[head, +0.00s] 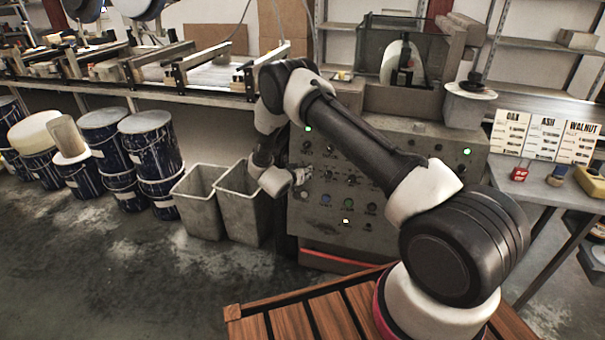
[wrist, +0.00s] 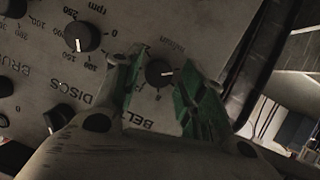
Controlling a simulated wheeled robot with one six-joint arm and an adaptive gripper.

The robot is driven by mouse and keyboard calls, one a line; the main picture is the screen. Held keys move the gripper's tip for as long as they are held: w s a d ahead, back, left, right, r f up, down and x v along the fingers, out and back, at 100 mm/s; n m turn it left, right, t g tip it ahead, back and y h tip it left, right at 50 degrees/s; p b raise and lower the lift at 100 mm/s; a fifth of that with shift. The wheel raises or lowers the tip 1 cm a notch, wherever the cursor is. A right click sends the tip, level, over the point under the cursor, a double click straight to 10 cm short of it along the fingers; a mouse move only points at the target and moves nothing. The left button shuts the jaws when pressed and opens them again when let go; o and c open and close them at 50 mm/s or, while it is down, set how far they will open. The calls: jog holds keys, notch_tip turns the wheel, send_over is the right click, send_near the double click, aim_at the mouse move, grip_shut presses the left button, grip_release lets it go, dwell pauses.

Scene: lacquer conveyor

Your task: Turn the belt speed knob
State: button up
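The belt speed knob (wrist: 160,73) is a round black knob with a white pointer line. It sits on the grey control panel (wrist: 200,35) above the upside-down word BELT (wrist: 134,120) in the wrist view. My gripper (wrist: 160,80) has its green-padded fingers on either side of this knob. The fingers are apart, with the knob between their tips; narrow gaps seem to show, and contact cannot be made out. In the head view my gripper (head: 302,176) is at the left side of the panel front and hides the knob there.
Other black knobs, one by the rpm scale (wrist: 82,37) and one by DISCS (wrist: 58,118), sit left of my gripper in the wrist view. Two grey bins (head: 198,200) stand left of the control cabinet (head: 440,143). A table with sample cards (head: 545,136) stands right.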

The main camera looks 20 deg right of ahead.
jog(key=shift+r, duration=0.1)
jog(key=v, duration=1.2)
jog(key=shift+d, duration=0.1)
